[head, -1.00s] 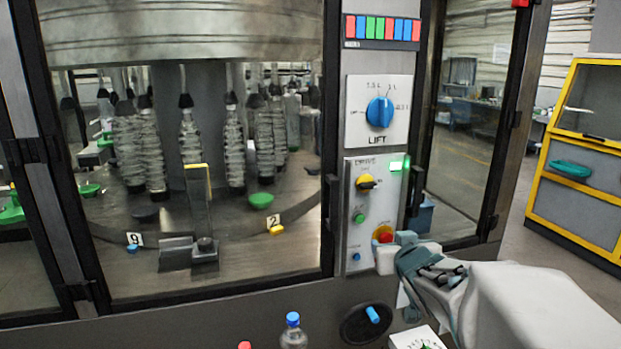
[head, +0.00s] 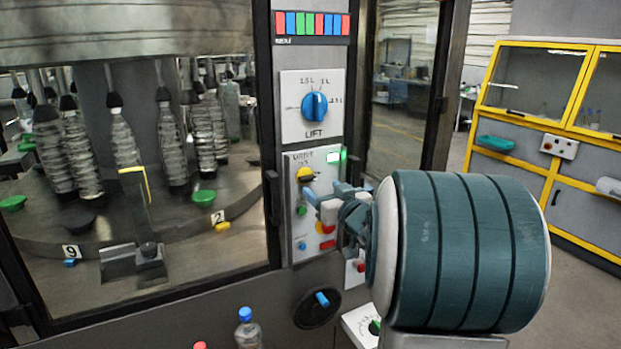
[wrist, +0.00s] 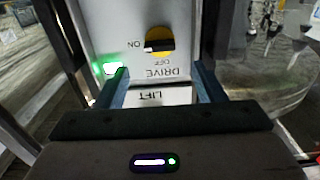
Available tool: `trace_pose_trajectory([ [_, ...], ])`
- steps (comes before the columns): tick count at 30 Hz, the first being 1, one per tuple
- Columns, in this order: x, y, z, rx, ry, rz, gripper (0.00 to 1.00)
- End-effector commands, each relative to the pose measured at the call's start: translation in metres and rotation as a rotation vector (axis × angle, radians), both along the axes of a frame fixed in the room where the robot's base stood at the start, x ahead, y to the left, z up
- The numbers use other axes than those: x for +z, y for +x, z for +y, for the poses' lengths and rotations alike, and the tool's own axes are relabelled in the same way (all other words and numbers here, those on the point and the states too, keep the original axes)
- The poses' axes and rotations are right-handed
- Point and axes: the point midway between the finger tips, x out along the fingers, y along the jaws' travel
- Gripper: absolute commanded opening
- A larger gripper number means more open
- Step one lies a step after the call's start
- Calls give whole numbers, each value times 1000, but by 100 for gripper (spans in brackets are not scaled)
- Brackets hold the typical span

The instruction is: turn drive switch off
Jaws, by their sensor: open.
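The drive switch (head: 305,174) is a yellow round knob with a black bar on the white DRIVE panel (head: 300,222). In the wrist view, the drive switch (wrist: 160,40) appears upside down at the top centre, its bar lying level along the side marked ON. The OFF mark is below the knob there. A green lamp (head: 334,157) is lit at the panel's corner, and it also shows in the wrist view (wrist: 111,68). My gripper (head: 338,196) is in front of the panel, right of and below the knob. Its two fingers (wrist: 164,80) are apart, with nothing between them.
The LIFT dial (head: 314,106) is above on its own plate. Red, green and blue buttons sit lower on the panel, partly behind my gripper. A black handwheel (head: 318,308) and a bottle (head: 247,330) are below. A yellow-framed cabinet (head: 560,140) stands at right.

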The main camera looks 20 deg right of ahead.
Motion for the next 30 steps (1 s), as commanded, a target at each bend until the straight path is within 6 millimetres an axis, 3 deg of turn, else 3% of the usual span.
trace_pose_trajectory([
  [6,1,39,2,2,1,1,63],
  [12,1,60,2,0,0,1,63],
  [24,0,67,2,-1,-1,0,63],
  [25,0,67,2,-1,-1,0,60],
  [30,0,67,2,-1,-1,0,18],
])
